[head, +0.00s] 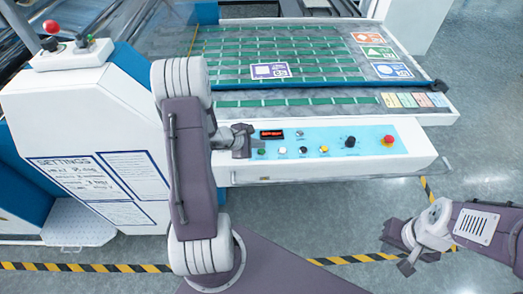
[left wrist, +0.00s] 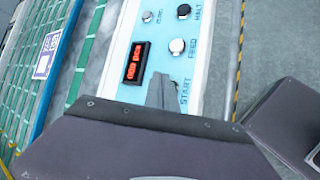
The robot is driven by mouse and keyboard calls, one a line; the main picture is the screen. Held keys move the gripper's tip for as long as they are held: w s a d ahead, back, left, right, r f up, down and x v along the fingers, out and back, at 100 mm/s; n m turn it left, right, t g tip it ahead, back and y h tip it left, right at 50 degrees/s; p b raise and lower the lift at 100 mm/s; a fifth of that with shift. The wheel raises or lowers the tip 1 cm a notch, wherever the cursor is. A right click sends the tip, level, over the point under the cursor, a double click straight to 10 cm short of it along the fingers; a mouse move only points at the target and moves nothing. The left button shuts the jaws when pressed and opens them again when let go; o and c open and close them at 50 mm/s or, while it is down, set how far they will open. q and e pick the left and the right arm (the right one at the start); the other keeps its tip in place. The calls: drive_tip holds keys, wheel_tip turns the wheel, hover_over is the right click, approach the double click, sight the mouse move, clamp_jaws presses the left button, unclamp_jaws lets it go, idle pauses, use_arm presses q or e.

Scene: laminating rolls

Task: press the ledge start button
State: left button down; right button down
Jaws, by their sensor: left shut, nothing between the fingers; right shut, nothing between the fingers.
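The ledge control panel (head: 320,145) is a light-blue strip with a row of buttons and a red digital display (head: 271,134). The green start button (head: 261,152) is at its left end, just right of my left gripper's tip. My left gripper (head: 246,142) is shut and empty over this end of the panel. In the left wrist view the shut fingers (left wrist: 162,90) lie beside the START label (left wrist: 184,93) and hide the button itself; contact cannot be told. My right gripper (head: 407,254) is shut and empty, low at the right, away from the ledge.
In the left wrist view, a white FEED button (left wrist: 177,46) and a black HALT button (left wrist: 183,11) are near the fingers. A black knob (head: 350,142) and red emergency button (head: 388,140) sit further right on the ledge. Another red button (head: 51,27) tops the left housing.

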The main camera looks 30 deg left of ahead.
idle(0.8)
use_arm(q)
drive_tip(key=shift+f+b, duration=0.45)
drive_tip(key=shift+b, duration=0.3)
